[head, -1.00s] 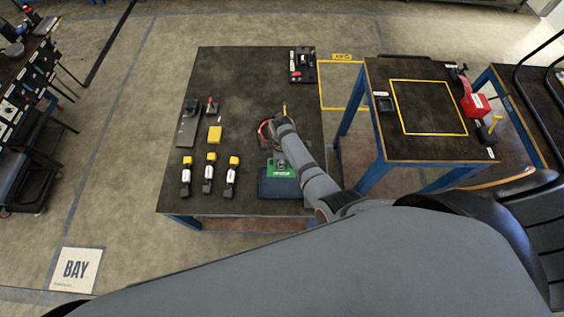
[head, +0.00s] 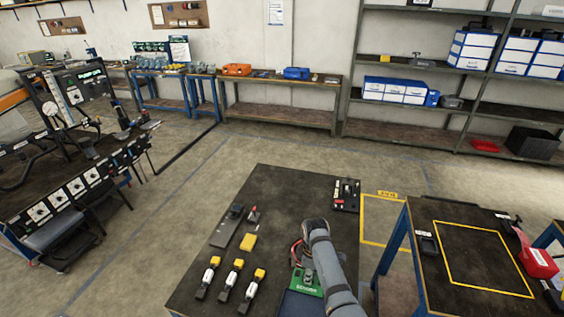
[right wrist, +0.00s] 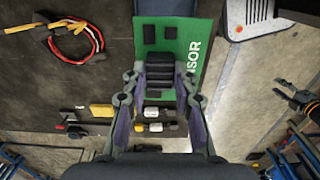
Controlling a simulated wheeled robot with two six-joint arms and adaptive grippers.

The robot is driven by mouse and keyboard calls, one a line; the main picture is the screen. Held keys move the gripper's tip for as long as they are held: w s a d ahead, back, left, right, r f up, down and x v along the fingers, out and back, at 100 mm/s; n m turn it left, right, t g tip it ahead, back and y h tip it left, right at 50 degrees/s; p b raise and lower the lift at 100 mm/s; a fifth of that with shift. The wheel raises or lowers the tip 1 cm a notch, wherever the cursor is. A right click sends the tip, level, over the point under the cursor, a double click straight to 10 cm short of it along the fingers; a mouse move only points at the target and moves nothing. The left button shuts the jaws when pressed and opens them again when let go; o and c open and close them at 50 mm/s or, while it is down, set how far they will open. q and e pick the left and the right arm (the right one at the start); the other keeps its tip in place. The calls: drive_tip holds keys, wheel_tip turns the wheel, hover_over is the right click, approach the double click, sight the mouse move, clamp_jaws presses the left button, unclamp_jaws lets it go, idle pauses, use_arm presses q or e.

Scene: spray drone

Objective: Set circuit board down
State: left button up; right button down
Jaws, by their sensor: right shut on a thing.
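The green circuit board (head: 306,284) with white lettering is at the near right part of the dark worktable (head: 275,195), by a dark blue pad (head: 296,304). It also shows in the right wrist view (right wrist: 200,45), with black parts on its face. My right gripper (right wrist: 160,77) is shut on the board's black ribbed block, one finger on each side. In the head view my right arm hides part of the board and most of the gripper (head: 304,263). I cannot tell whether the board touches the pad. My left gripper is not in view.
Red and black cables (right wrist: 85,38) lie beside the board. Several yellow-topped tools (head: 232,278) and a yellow block (head: 248,242) lie left of it. A second table (head: 465,225) with a yellow outlined square stands to the right, across a gap.

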use_arm(q)
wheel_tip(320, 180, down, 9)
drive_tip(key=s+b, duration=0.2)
drive_tip(key=b, duration=0.4)
drive_tip(key=shift+b, duration=0.4)
use_arm(e)
wheel_tip(320, 180, down, 9)
